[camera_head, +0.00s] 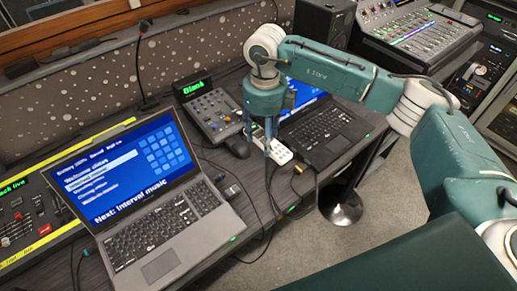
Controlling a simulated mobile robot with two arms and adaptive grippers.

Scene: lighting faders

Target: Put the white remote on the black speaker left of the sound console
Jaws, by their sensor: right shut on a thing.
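The white remote (281,153) is a small pale block with dark buttons, low between the two laptops. My right gripper (260,138) points down from above and is shut on the remote; its fingers hide part of it. I cannot tell whether the remote still touches the desk. The black speaker (320,22) stands at the back, left of the sound console (415,38). Its top is partly cut off by the picture's upper edge. My left gripper is not in view.
An open laptop (165,225) stands at front left, and another laptop (325,135) sits right of the gripper. A small control panel (212,108), a mouse (237,147) and a gooseneck microphone (140,60) are close by. Loose cables lie on the desk.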

